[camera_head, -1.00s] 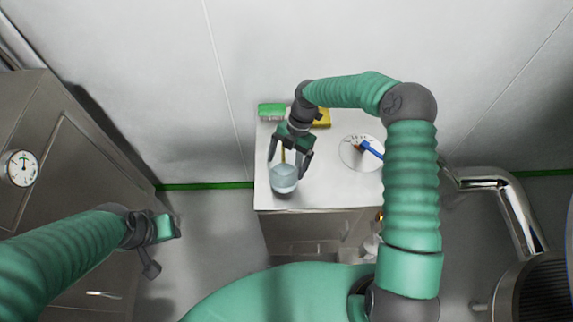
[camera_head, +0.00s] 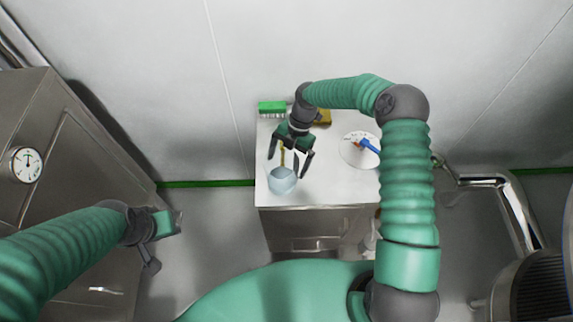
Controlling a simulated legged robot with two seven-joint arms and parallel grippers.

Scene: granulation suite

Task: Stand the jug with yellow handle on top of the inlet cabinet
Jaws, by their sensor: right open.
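The jug (camera_head: 282,182) is a pale blue, see-through vessel with an upright yellow handle (camera_head: 283,156). It stands near the front left corner of a white-topped cabinet (camera_head: 335,190) with a drawer front. My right gripper (camera_head: 289,168) is open above the jug, its dark fingers on either side of the handle. I cannot tell whether either finger touches it. My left gripper (camera_head: 165,243) hangs empty beside a steel cabinet (camera_head: 90,180) with a round gauge. No label shows which cabinet is the inlet cabinet.
A green brush (camera_head: 271,108) and a yellow item (camera_head: 323,117), partly hidden by my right arm, lie at the back of the white top. A round white plate or dial (camera_head: 352,148) with a blue-handled item (camera_head: 369,145) is to the right. A bent metal pipe (camera_head: 510,205) stands further right.

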